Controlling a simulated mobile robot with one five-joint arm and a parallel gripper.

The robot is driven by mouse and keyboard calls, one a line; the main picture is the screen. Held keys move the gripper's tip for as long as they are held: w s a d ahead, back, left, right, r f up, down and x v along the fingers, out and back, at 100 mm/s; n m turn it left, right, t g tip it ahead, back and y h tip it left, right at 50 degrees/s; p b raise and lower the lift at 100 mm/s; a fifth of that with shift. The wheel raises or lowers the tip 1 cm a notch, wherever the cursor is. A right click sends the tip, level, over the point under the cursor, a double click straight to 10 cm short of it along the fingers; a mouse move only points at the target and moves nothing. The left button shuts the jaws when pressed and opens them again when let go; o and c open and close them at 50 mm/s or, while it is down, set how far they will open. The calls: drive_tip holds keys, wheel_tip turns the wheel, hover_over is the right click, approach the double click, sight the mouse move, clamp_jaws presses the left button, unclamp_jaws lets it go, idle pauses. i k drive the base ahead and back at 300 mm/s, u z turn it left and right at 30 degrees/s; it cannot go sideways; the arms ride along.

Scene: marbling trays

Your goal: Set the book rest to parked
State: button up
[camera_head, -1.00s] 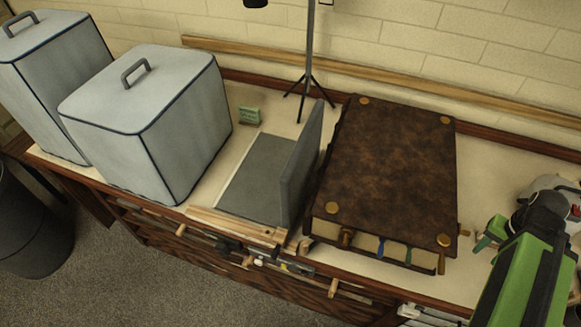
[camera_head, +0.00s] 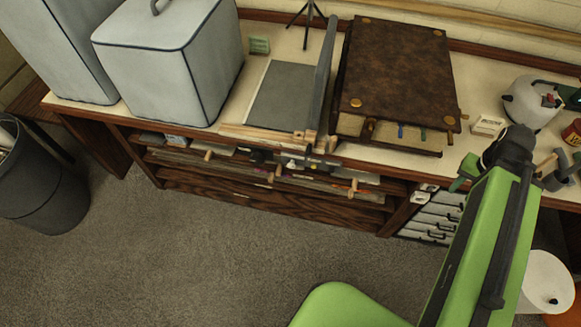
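What looks like the book rest is a grey hinged piece on the bench. Its flat grey panel (camera_head: 283,97) lies on the bench top, and a grey board (camera_head: 324,72) stands upright along its right side. A thick brown book (camera_head: 397,65) with brass corners lies just right of the upright board, with a narrow gap or contact that I cannot tell apart. My gripper (camera_head: 462,175) shows as a small green part at the end of my green arm, right of and nearer than the book's front corner. Its fingers are mostly hidden, and I see nothing held.
Two pale grey covered boxes (camera_head: 170,60) stand left on the bench. A small green block (camera_head: 259,46) and a black stand (camera_head: 306,14) are behind. A white round pot (camera_head: 530,103) and small white box (camera_head: 488,125) stand right. Wooden drawer pegs (camera_head: 209,155) stick out in front.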

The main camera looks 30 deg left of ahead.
sight(322, 74)
drive_tip(key=z, duration=0.2)
drive_tip(key=k, duration=0.15)
drive_tip(key=u, duration=3.25)
drive_tip(key=k, duration=0.15)
drive_tip(key=u, duration=2)
drive_tip(key=k, duration=1.6)
drive_tip(key=z, duration=0.8)
drive_tip(key=i, duration=1)
drive_tip(key=z, duration=0.05)
